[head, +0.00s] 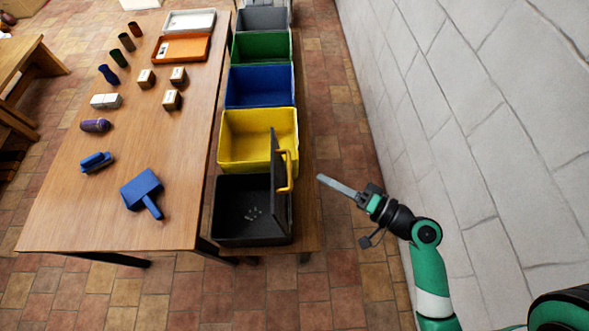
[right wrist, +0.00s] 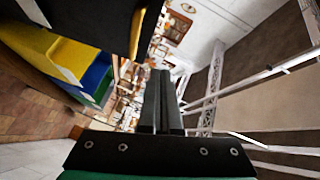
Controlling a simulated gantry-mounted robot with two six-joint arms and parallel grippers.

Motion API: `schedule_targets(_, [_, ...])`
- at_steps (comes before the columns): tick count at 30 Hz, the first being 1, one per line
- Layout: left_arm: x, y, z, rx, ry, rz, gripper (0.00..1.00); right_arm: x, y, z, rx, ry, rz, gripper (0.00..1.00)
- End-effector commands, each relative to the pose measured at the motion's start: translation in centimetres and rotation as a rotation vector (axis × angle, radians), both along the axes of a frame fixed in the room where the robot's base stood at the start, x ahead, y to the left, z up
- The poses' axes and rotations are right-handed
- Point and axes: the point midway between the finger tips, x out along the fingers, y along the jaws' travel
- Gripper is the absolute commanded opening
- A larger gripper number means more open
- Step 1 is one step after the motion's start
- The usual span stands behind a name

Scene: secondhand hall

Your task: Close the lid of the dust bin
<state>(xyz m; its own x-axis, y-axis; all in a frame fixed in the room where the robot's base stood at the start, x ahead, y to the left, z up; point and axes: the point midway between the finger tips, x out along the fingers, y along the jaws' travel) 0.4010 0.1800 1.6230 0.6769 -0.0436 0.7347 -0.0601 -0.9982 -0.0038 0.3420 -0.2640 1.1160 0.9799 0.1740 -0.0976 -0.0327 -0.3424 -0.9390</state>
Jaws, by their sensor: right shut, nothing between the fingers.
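The dust bin (head: 232,232) is a black open box at the near end of the row of bins, with small pale bits on its floor. Its black lid (head: 278,200) stands upright along the bin's right side, with a yellow handle (head: 290,170) on its outer face. My right gripper (head: 321,179) is shut and empty, to the right of the lid and apart from the handle. In the right wrist view its closed fingers (right wrist: 160,100) point away, and the dark lid and yellow handle (right wrist: 138,40) show at upper left. My left gripper is not in view.
Yellow (head: 229,161), blue (head: 243,98), green (head: 262,57) and grey bins line up behind on a low bench. A wooden table (head: 85,210) at left holds a blue dustpan (head: 141,187), a brush (head: 96,162) and small items. A white block wall (head: 480,120) stands at right.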

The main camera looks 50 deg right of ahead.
Motion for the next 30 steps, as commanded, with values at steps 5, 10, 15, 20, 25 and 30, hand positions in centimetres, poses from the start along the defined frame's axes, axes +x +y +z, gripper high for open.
schedule_targets(5, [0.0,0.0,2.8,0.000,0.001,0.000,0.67,-4.9,-1.6,-2.0,0.122,0.123,-0.166,0.00])
schedule_targets(10, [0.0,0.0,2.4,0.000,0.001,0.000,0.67,-5.0,-2.3,-2.3,0.119,0.121,-0.185,0.00])
schedule_targets(15, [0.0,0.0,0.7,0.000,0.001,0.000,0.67,-4.3,-2.3,-3.0,0.113,0.123,-0.177,0.00])
schedule_targets(20, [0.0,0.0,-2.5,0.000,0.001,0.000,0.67,-3.0,-2.2,-3.8,0.108,0.123,-0.173,0.00])
schedule_targets(25, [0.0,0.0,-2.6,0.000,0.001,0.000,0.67,-0.2,-2.0,-3.0,0.115,0.120,-0.175,0.00])
schedule_targets(30, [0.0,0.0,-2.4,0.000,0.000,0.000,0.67,3.5,-2.0,-3.8,0.116,0.119,-0.177,0.00])
